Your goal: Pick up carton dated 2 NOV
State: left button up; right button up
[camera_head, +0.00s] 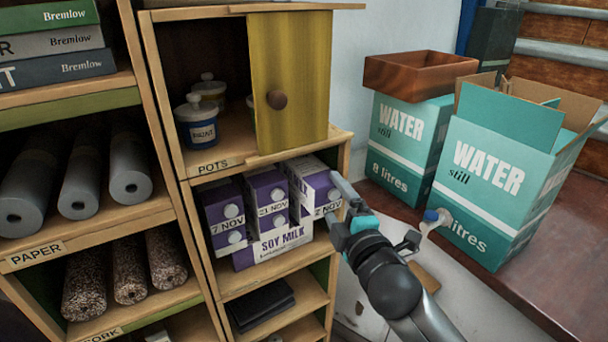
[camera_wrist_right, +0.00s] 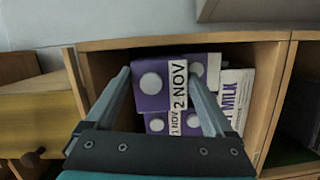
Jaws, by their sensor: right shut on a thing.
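The purple and white carton dated 2 NOV (camera_head: 306,178) is at the right end of a row of cartons in a shelf compartment. My right gripper (camera_head: 341,200) reaches it from the right and partly covers its front. In the right wrist view the 2 NOV carton (camera_wrist_right: 150,92) sits between the two fingers of my right gripper (camera_wrist_right: 160,78), which is shut on it. Cartons dated 21 NOV (camera_head: 265,192) and 7 NOV (camera_head: 218,205) stand to its left. My left gripper is out of view.
A white SOY MILK panel (camera_head: 283,244) is in front of the cartons. A yellow door (camera_head: 288,85) partly covers the POTS compartment above. Two teal WATER boxes (camera_head: 400,140) (camera_head: 495,175) stand on the ledge at right. Dark flat items (camera_head: 262,304) lie below.

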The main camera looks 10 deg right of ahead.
grip_shut()
jog(key=shift+r, duration=0.25)
